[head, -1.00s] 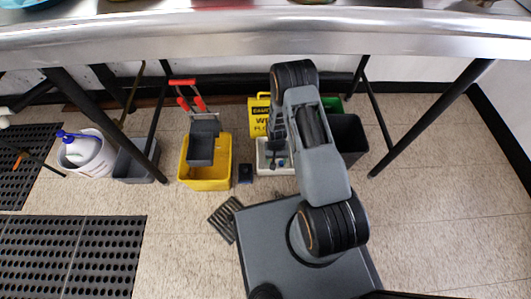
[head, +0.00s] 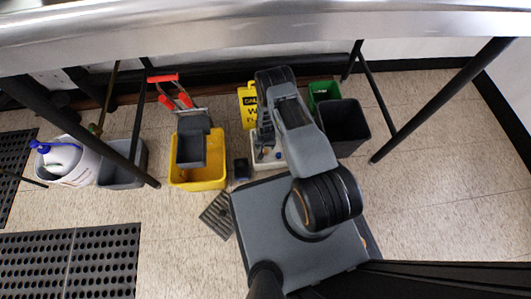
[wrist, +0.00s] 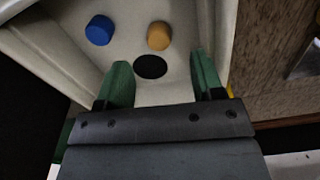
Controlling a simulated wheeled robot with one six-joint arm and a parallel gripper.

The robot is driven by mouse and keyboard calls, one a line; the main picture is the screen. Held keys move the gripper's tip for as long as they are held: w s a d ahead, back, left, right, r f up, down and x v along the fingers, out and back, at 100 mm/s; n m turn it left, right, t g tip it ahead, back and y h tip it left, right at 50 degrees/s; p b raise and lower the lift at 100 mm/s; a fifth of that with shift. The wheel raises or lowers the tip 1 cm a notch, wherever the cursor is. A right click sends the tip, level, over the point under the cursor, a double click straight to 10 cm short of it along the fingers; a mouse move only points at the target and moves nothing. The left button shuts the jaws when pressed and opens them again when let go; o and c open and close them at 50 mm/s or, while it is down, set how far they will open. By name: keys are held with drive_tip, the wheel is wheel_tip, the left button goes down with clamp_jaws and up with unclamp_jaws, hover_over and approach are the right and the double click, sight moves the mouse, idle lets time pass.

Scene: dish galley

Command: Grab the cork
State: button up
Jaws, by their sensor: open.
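The cork appears to be the tan cylinder (wrist: 159,36) standing on the floor of a pale tub (wrist: 68,52) in the wrist view. A blue cylinder (wrist: 99,30) stands to its left. A black disc (wrist: 150,67) lies just in front of it; I cannot tell whether it is a hole or an object. My gripper (wrist: 161,62) is open, with its green fingers spread on either side of the disc, short of the cork. Nothing is between the fingers but the disc below. In the head view my arm hides part of the white tub (head: 264,160).
A steel counter (head: 150,45) overhangs the area on dark legs. A yellow mop bucket (head: 198,182) and a small dark block (head: 241,168) stand left of the tub. A yellow sign (head: 248,107) is behind it, and a black bin (head: 344,122) stands to the right.

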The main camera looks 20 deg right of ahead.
sight(265, 150)
drive_tip(key=shift+f+b, duration=1.8)
drive_tip(key=shift+f, duration=1.15)
drive_tip(key=shift+c, duration=0.2)
drive_tip(key=c, duration=0.9)
drive_tip(key=shift+r, duration=0.15)
drive_tip(key=shift+c, duration=0.2)
